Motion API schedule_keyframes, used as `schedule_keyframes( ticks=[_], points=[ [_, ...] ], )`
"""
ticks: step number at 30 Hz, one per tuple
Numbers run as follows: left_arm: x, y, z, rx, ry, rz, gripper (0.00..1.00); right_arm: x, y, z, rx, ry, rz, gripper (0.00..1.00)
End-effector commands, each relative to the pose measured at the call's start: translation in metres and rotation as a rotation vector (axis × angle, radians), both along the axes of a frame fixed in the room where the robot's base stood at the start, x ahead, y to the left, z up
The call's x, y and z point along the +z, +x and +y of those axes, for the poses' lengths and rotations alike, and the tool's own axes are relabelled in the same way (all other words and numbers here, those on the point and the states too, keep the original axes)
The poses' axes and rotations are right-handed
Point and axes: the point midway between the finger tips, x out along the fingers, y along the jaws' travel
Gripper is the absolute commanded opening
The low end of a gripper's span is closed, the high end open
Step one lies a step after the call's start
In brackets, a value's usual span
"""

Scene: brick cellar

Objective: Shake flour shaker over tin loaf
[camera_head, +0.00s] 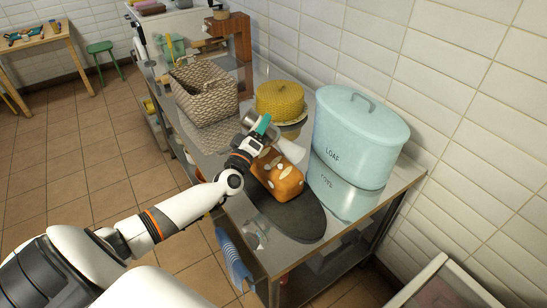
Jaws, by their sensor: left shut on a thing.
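The tin loaf (284,184), orange-brown with pale patches on top, lies on a dark oval board (297,218) on the steel table. My left gripper (259,131) reaches in from the left and is shut on the flour shaker (248,118), a grey metal cylinder. The gripper and shaker show just above the loaf's far end in the picture. The fingers hide part of the shaker, so its exact tilt and its height over the loaf are hard to tell. My right gripper is not in view.
A pale blue bin (358,137) marked LOAF stands right of the loaf. A yellow woven dome (280,101) and a wicker basket (203,93) stand farther back. A white tiled wall (440,80) bounds the table on the right. A blue striped cloth (233,262) hangs at the front left.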

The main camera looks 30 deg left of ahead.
Motion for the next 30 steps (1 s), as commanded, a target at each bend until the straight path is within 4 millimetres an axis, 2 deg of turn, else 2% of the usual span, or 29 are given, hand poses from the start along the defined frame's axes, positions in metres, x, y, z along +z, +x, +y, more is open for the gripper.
schedule_keyframes(
  ticks=[1,2,5,6,8,9,11,12,15,16,18,30],
  points=[
    [0.033,0.000,0.001,0.003,-0.010,-0.031,0.27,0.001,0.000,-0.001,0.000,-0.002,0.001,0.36],
    [0.038,0.000,0.001,0.003,-0.009,-0.029,0.27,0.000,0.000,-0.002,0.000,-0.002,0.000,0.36],
    [0.004,0.001,0.002,0.004,0.006,-0.013,0.27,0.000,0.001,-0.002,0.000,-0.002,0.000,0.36],
    [0.009,0.001,0.001,0.004,-0.001,-0.022,0.27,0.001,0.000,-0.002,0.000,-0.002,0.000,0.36],
    [0.036,0.000,0.001,0.003,-0.010,-0.031,0.27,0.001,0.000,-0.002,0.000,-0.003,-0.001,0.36],
    [0.035,0.000,0.001,0.003,-0.005,-0.023,0.27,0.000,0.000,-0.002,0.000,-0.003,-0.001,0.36],
    [0.008,0.001,0.002,0.003,0.007,-0.012,0.27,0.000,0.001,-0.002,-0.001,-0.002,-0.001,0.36],
    [0.003,0.001,0.002,0.004,0.003,-0.016,0.27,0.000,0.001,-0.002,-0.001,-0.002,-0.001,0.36],
    [0.038,0.000,0.001,0.003,-0.009,-0.029,0.27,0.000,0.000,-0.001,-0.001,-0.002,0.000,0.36],
    [0.031,0.001,0.001,0.004,-0.002,-0.020,0.27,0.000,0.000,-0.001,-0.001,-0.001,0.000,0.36],
    [0.004,0.001,0.002,0.004,0.006,-0.013,0.27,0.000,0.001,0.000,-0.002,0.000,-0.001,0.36],
    [0.005,0.001,0.002,0.003,-0.002,-0.022,0.27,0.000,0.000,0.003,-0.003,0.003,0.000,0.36]
  ],
)
